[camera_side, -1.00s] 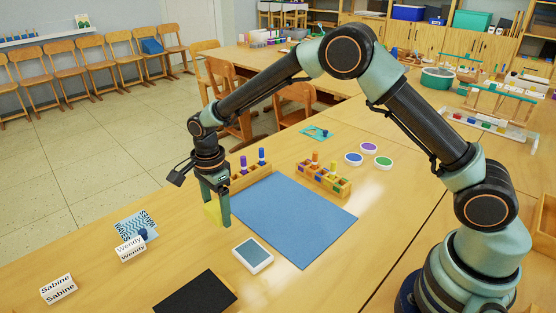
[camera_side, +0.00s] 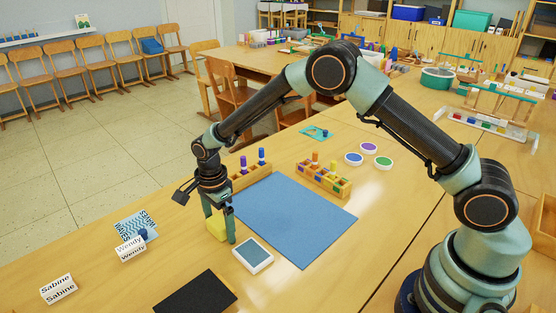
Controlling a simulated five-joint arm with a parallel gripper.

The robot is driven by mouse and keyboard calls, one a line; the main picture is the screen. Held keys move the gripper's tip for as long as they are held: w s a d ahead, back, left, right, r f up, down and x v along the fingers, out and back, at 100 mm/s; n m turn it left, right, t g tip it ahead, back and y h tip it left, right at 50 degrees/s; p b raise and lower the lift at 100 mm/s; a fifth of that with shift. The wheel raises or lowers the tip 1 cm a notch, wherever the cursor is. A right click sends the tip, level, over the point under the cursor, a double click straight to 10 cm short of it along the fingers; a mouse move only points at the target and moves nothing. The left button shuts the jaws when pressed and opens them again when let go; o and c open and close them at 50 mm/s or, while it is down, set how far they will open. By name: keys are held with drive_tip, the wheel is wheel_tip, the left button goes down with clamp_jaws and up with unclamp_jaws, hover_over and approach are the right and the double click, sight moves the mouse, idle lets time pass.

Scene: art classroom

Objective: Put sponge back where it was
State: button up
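The yellow sponge (camera_side: 216,228) is between the fingers of my gripper (camera_side: 218,226), left of the blue mat. My gripper points down and is shut on it, with one finger partly covering its right side. The sponge is low, close to the tabletop; I cannot tell whether it touches the table.
A blue mat (camera_side: 295,215) lies right of my gripper. A white-framed ink pad (camera_side: 253,255) is just right of the sponge, and a black sheet (camera_side: 197,294) lies in front. Name cards (camera_side: 131,249) stand to the left. Wooden peg holders (camera_side: 323,181) are behind.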

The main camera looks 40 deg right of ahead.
wheel_tip(320, 180, up, 11)
wheel_tip(320, 180, up, 9)
drive_tip(key=n+t, duration=0.2)
drive_tip(key=n, duration=0.2)
hover_over(219, 221)
drive_tip(key=s+d, duration=0.3)
drive_tip(key=d, duration=0.2)
drive_tip(key=s+d+r+n+t, duration=0.1)
drive_tip(key=s+d+r+n, duration=0.1)
drive_tip(key=s+d+n, duration=0.3)
drive_tip(key=s+d+r+n+t, duration=0.2)
drive_tip(key=s+d+n, duration=0.3)
drive_tip(key=s+n, duration=0.4)
drive_tip(key=shift+s+r+t, duration=0.3)
drive_tip(key=shift+s+r, duration=0.15)
drive_tip(key=shift+s, duration=0.8)
